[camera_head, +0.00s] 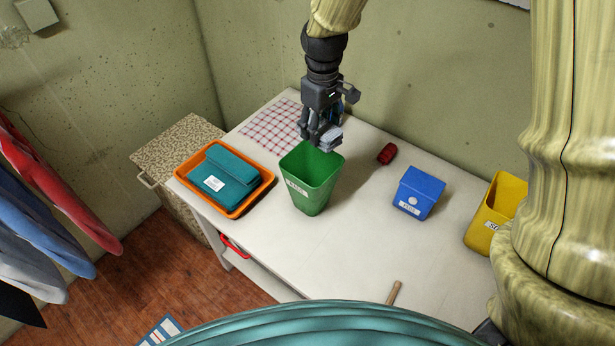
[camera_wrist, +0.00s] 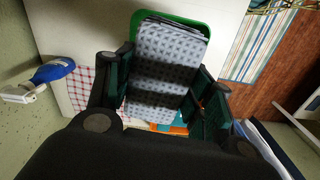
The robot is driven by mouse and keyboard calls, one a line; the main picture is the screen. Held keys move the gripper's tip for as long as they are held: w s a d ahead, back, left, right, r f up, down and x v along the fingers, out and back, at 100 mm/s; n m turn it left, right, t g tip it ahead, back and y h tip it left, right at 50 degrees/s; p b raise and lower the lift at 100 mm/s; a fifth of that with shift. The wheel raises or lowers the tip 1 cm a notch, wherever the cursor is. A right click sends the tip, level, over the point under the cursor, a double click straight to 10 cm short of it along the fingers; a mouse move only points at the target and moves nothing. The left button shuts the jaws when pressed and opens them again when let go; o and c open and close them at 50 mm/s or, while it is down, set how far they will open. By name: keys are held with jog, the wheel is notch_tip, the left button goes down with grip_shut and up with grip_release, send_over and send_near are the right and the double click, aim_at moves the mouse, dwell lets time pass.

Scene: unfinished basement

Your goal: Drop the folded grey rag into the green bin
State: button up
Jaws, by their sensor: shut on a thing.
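The folded grey rag (camera_wrist: 165,62) is held between the two fingers of my gripper (camera_wrist: 160,90), which is shut on it. In the head view the rag (camera_head: 330,138) hangs from my gripper (camera_head: 322,135) just above the green bin (camera_head: 312,178), near its back rim. The green bin is tall, tapered and open at the top, with a white label on its front. In the wrist view part of the green rim (camera_wrist: 193,20) shows behind the rag, and the rag hides most of the opening.
An orange tray (camera_head: 261,187) holding a teal folded item (camera_head: 225,178) stands left of the bin. A red object (camera_head: 387,153), a blue box (camera_head: 418,191) and a yellow bin (camera_head: 497,208) are to the right.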

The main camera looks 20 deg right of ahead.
aim_at(323, 132)
jog(key=shift+s+f+b, duration=0.35)
jog(key=shift+s, duration=0.2)
jog(key=shift+s+f+b, duration=0.3)
jog(key=shift+s, duration=0.2)
jog(key=shift+s+f+b, duration=0.15)
jog(key=shift+f+b, duration=0.15)
jog(key=shift+b, duration=0.1)
jog(key=w+f+b, duration=0.1)
jog(key=w+f, duration=0.1)
jog(key=f, duration=0.1)
jog(key=shift+w+f, duration=0.1)
jog(key=shift+w, duration=0.3)
jog(key=o, duration=0.6)
jog(key=shift+s+r, duration=0.45)
jog(key=shift+s, duration=0.35)
jog(key=o, duration=0.3)
jog(key=shift+o, duration=0.7)
jog(key=shift+w+f, duration=0.5)
jog(key=shift+w, duration=0.15)
jog(key=shift+s+r, duration=0.4)
jog(key=shift+r, duration=0.05)
jog(key=r, duration=1.1)
jog(key=shift+w+r, duration=0.1)
jog(key=shift+w, duration=0.25)
